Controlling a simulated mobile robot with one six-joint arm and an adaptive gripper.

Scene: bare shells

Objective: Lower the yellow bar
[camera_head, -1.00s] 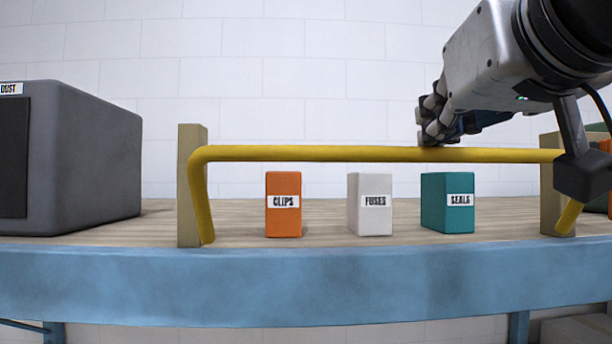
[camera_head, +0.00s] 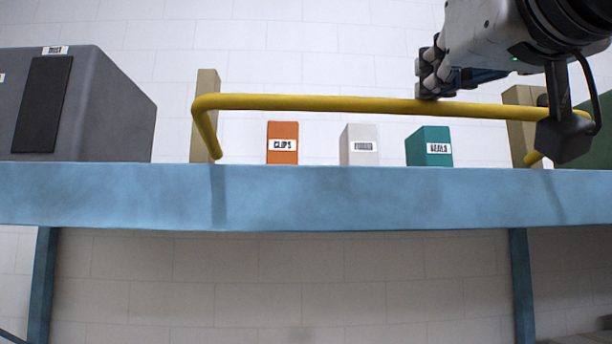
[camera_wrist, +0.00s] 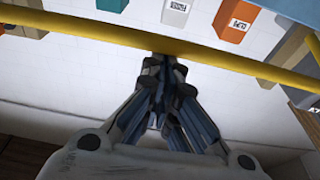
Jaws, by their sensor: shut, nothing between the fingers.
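The yellow bar (camera_head: 320,104) runs level across the front of the bench, with a bent arm at each end going down to a tan post. It stands above the bench top, in front of the labelled boxes. My gripper (camera_head: 428,90) is shut and empty, at the bar's upper edge right of its middle, and seems to touch it. In the wrist view the shut fingertips (camera_wrist: 168,62) meet the bar (camera_wrist: 215,57), which crosses the upper part of the picture. The bar's right end is partly hidden by my arm.
Orange CLIPS (camera_head: 282,143), white FUSES (camera_head: 359,146) and teal SEALS (camera_head: 429,147) boxes stand behind the bar. Tan posts (camera_head: 207,90) (camera_head: 522,130) flank them. A large grey box (camera_head: 110,105) stands left. The blue bench edge (camera_head: 300,197) runs below.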

